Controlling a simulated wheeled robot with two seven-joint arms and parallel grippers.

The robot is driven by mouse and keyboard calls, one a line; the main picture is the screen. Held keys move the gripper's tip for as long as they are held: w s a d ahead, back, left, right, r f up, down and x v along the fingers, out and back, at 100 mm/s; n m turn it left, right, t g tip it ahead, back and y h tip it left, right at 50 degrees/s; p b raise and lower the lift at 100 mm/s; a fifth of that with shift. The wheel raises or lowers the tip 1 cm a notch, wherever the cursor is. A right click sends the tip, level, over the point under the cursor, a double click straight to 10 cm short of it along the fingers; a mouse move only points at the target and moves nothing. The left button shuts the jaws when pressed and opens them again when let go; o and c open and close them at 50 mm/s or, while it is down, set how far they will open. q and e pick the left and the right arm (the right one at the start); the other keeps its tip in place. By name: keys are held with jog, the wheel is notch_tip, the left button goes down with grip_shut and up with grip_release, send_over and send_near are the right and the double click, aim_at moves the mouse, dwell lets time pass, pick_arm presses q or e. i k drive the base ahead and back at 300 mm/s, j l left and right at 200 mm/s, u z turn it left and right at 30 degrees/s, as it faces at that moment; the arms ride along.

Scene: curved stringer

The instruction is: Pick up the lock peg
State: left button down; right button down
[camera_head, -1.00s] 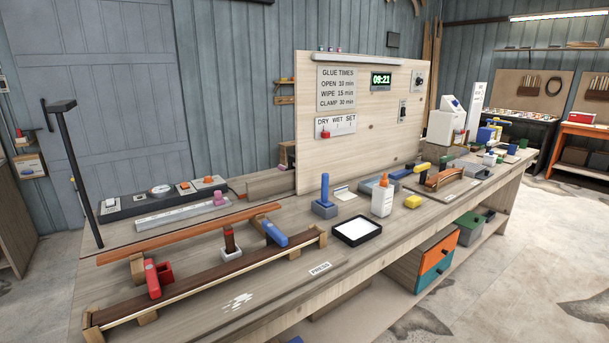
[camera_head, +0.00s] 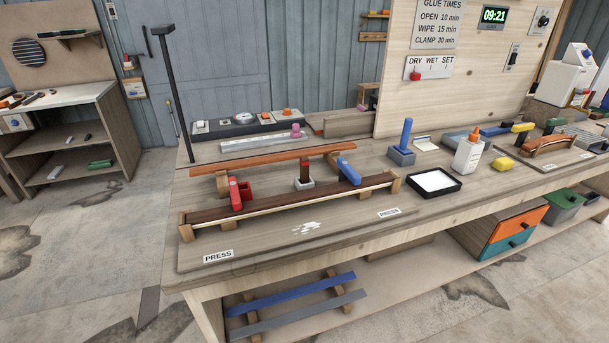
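I cannot tell for sure which thing is the lock peg. One upright dark red-brown peg (camera_head: 304,170) stands in a small pale block on the bench, behind the long dark curved strip (camera_head: 290,203). A red clamp (camera_head: 236,193) and a blue clamp (camera_head: 348,171) sit along the strip. Neither of my grippers is in view.
A tall black post (camera_head: 175,95) rises at the bench's left end. The bench top near the PRESS label (camera_head: 218,256) is mostly clear. Floor is open at left.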

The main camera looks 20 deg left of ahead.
aim_at(304, 162)
jog(key=i+l+u, duration=0.35)
jog(key=i, duration=0.15)
jog(key=i+l+u, duration=0.3)
jog(key=i, duration=0.15)
